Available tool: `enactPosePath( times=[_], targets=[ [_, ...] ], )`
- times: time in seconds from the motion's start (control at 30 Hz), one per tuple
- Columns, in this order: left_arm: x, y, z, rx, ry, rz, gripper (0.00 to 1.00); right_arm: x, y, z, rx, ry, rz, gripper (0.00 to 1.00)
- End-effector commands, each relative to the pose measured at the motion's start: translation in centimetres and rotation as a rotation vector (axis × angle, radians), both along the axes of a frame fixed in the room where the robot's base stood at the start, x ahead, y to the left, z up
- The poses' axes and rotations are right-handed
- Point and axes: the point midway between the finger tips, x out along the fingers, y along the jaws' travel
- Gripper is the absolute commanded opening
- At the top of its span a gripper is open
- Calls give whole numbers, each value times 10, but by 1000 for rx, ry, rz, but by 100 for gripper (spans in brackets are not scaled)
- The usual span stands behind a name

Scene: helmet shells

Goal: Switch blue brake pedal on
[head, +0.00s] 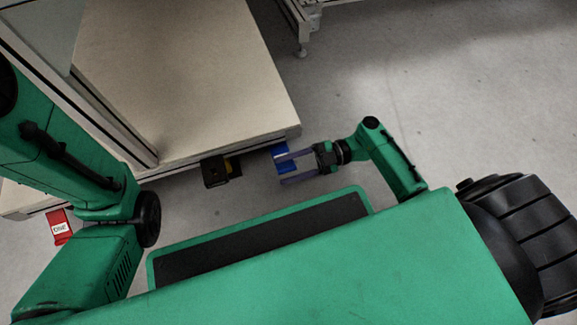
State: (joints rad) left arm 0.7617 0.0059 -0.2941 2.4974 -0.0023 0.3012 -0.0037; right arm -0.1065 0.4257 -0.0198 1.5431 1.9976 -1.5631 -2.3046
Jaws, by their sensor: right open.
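The blue brake pedal (279,149) sits low at the front right corner of the beige-topped table, just under its edge. My left gripper is out of view; only green links of my left arm show at the left.
A red part with a white label (60,228) is at the far left. Grey floor (430,90) is clear at right.

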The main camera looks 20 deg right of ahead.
Motion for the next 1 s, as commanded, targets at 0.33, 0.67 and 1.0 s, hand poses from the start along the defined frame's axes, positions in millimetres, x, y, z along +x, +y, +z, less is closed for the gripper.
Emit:
enactPosePath(
  times=[0.33, 0.67, 1.0],
  targets=[
    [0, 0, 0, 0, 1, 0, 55, 0, -1, 0, -1, 1, 0, 0],
    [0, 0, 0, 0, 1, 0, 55, 0, -1, -1, -4, 3, -1, 0],
    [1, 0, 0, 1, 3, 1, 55, 0, -2, -2, -6, 4, -3, 0]
  ],
)
